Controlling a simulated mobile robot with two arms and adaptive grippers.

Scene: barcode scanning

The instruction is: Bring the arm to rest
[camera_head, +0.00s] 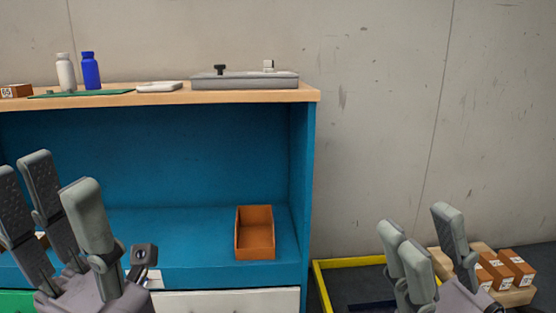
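My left gripper (50,176) is at the lower left, in front of the blue shelf unit, its fingers pointing up and spread apart. Nothing shows between them. My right gripper (422,220) is at the lower right, in front of the wall and a stack of boxes. Its fingers also point up, stand apart and hold nothing visible. Both grippers are below the level of the wooden top (310,94). The lower parts of both arms are cut off by the bottom edge of the picture.
On the top stand a white bottle (66,73), a blue bottle (91,72), a green mat (60,95), a white flat item (159,87) and a grey device (245,80). An orange bin (255,234) sits on the lower shelf. Brown boxes (515,266) lie right, by a yellow frame (350,262).

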